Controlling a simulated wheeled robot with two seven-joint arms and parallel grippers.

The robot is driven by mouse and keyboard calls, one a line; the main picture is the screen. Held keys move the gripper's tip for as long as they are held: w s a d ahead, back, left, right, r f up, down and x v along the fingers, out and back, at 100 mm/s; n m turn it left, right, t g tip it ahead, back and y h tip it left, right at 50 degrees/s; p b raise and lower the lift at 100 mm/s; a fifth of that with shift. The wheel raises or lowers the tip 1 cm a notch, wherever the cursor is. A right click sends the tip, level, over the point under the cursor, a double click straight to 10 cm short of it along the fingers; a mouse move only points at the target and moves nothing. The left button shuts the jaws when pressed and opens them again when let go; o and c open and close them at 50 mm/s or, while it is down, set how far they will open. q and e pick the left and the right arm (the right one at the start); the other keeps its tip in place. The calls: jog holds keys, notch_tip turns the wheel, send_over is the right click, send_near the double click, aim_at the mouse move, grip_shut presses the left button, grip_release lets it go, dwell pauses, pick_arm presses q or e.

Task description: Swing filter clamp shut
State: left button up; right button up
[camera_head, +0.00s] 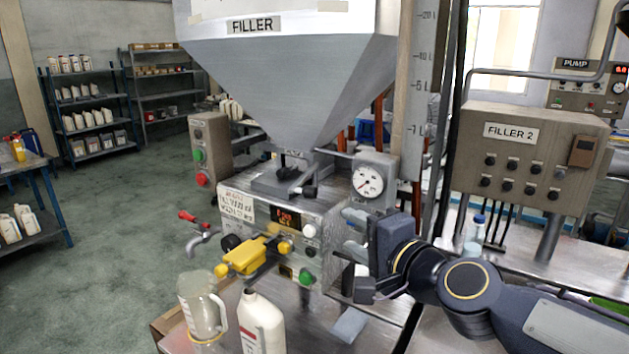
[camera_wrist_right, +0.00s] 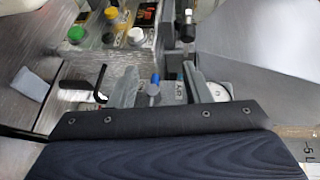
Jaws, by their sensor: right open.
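My right gripper (camera_head: 352,233) is at the right side of the filler machine (camera_head: 318,222), below the round gauge, with its fingers pointing left. It is open. In the right wrist view, a small grey lever with a blue tip (camera_wrist_right: 154,86) shows between the fingers; it may be part of the filter clamp. A black bent handle (camera_wrist_right: 82,86) lies left of the fingers. I cannot clearly make out the clamp or how far it stands open; the hand hides part of that side. My left gripper is out of view.
A gauge (camera_head: 368,181) is just above the right hand. A yellow nozzle part (camera_head: 245,258) projects from the machine's front. A clear jug (camera_head: 200,310) and a white bottle (camera_head: 261,325) stand in front. The FILLER 2 box (camera_head: 530,158) is at right.

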aim_at(315, 194)
jog(key=w+a+r+m, duration=0.1)
jog(key=w+a, duration=0.1)
jog(key=w, duration=0.1)
jog(key=w+a+m+t, duration=0.1)
jog(key=w+a, duration=0.1)
jog(key=w, duration=0.1)
jog(key=w+a+r+m+b, duration=0.1)
jog(key=w+a, duration=0.1)
jog(key=w, duration=0.1)
jog(key=shift+w+a+r, duration=0.3)
jog(key=shift+a, duration=0.05)
grip_shut()
